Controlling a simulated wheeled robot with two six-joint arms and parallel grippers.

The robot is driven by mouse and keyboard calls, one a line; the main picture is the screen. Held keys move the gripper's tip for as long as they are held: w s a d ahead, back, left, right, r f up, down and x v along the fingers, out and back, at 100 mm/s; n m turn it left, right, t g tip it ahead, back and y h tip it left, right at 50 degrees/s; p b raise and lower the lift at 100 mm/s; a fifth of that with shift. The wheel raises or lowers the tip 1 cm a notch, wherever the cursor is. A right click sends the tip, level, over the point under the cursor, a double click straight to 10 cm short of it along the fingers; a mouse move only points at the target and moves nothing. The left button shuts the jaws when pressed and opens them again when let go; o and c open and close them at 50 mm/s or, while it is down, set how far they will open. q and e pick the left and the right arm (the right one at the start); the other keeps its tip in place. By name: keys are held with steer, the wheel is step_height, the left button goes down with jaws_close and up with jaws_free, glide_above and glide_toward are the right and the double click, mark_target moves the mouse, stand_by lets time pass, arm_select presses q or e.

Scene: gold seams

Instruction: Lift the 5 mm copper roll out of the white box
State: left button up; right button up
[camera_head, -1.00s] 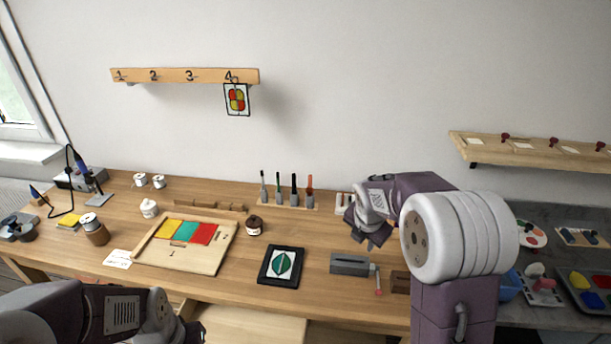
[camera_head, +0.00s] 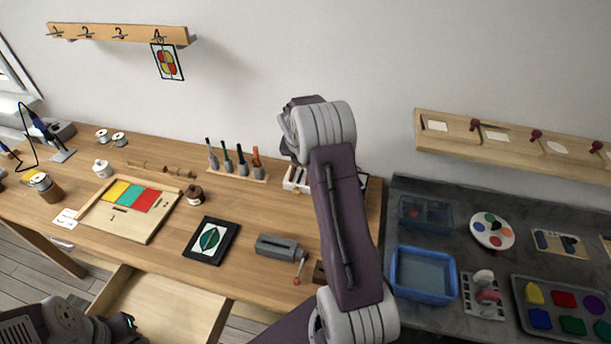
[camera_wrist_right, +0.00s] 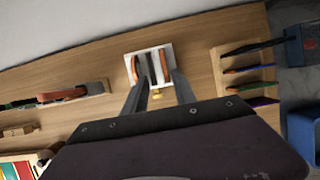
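The white box (camera_wrist_right: 128,58) stands on the wooden bench; in the head view its left part (camera_head: 290,184) shows beside my right arm. In the wrist view it holds upright copper-coloured rolls, one at the left (camera_wrist_right: 134,70) and one at the right (camera_wrist_right: 164,64), with dark gaps between. No width marks are readable, so I cannot tell which is 5 mm. My right gripper (camera_wrist_right: 156,78) is open, its two fingers apart at the near side of the box, nothing between them held. In the head view my arm hides it. My left gripper (camera_head: 128,321) is low at the left, its fingers unclear.
A rack of tools (camera_head: 238,170) stands left of the box. A grey block with a red-knobbed lever (camera_head: 278,246) and a framed leaf panel (camera_head: 210,240) lie in front. A blue bin (camera_head: 424,274) is on the dark counter at right. An open drawer (camera_head: 160,302) juts out below.

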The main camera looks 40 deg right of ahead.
steer(key=f, duration=0.1)
steer(key=d+f, duration=0.2)
steer(key=shift+w, duration=0.25)
steer(key=x, duration=0.4)
steer(key=shift+a+f+p, duration=0.1)
steer(key=shift+p, duration=0.25)
steer(key=shift+w+d+f, duration=0.1)
steer(key=shift+d+f, duration=0.15)
steer(key=shift+f, duration=0.05)
steer(key=shift+a, duration=0.1)
jaws_close()
